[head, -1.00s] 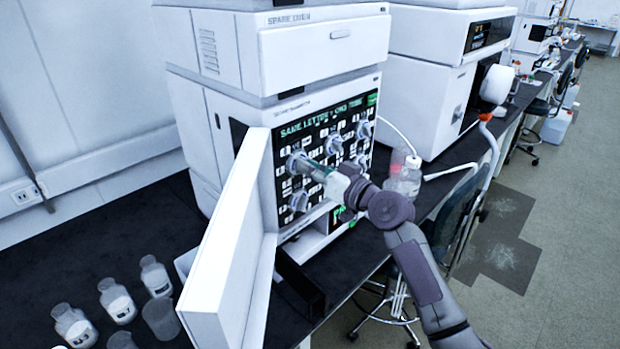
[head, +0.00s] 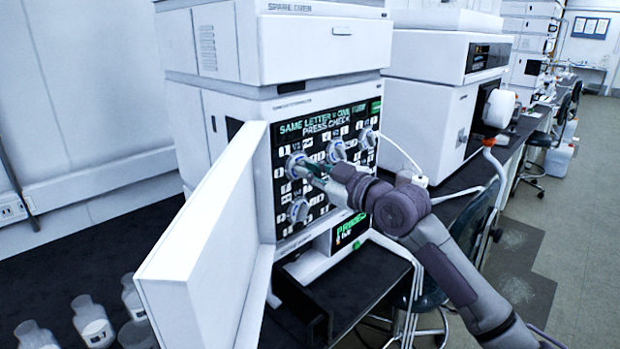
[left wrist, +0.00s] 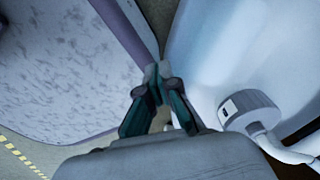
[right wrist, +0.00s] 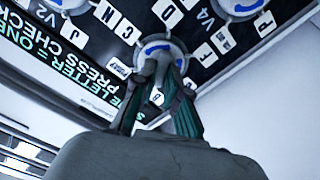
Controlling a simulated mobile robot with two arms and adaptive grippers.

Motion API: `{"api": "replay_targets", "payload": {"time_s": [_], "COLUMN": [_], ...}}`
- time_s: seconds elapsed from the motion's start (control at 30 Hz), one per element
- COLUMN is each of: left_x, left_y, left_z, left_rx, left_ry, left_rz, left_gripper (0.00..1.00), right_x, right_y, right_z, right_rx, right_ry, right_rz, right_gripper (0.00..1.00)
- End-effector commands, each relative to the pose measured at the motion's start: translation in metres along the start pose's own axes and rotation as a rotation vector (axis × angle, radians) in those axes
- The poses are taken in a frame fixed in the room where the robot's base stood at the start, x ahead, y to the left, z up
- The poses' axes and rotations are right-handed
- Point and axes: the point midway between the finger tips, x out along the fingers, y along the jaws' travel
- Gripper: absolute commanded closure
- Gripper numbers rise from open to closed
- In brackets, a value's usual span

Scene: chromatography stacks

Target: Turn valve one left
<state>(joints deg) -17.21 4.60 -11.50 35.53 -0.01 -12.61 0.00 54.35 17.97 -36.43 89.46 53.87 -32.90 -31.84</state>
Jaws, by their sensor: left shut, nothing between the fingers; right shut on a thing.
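The black valve panel (head: 325,190) is on the front of the white instrument, with several round silver-and-blue knobs among small white letter tiles. My right gripper (head: 312,172) is shut on the upper-left knob (head: 294,165). In the right wrist view, my right fingers (right wrist: 160,65) close around the knob (right wrist: 160,46), partly hiding it. Labels V2 and V4 show beside neighbouring knobs; the held knob's own label is not clear. A lower-left knob (head: 298,210) and an upper-middle knob (head: 336,151) are free. My left gripper (left wrist: 158,85) is shut and empty, away from the panel.
An open white door (head: 205,235) stands out from the instrument, left of the panel. Small bottles (head: 92,320) stand on the dark bench at lower left. A second white instrument (head: 425,95) stands to the right. A chair (head: 475,235) is by the bench.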

Motion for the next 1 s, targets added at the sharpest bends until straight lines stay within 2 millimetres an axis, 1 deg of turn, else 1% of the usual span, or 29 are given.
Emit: {"api": "replay_targets", "payload": {"time_s": [0.03,0.2,0.67,0.7,0.83,1.0], "left_x": [0.003,0.0052,0.0055,0.0055,0.0055,0.0055], "left_y": [0.0001,0.0001,-0.0001,-0.0001,-0.0001,-0.0001], "left_z": [0.0002,0.0003,0.0002,0.0002,0.0002,0.0002], "left_rx": [0.0,0.0,-0.001,-0.001,-0.001,-0.001], "left_ry": [0.0,0.0,0.001,0.001,0.001,0.001], "left_rz": [0.0,0.0,0.0,0.0,0.0,0.0], "left_gripper": [1.0,1.0,1.0,1.0,1.0,1.0], "right_x": [-0.0002,0.0001,0.0001,0.0001,0.0001,0.0001], "right_y": [-0.0005,-0.0009,-0.0006,-0.0006,-0.0006,-0.0005], "right_z": [0.0023,0.0017,0.0009,0.0009,0.0008,0.0005], "right_rx": [-0.018,-0.055,-0.068,-0.068,-0.067,-0.066], "right_ry": [-0.003,-0.003,-0.002,-0.002,-0.002,-0.001], "right_rz": [0.0,-0.001,-0.001,-0.001,-0.001,0.0], "right_gripper": [1.0,1.0,1.0,0.84,0.63,0.62]}}
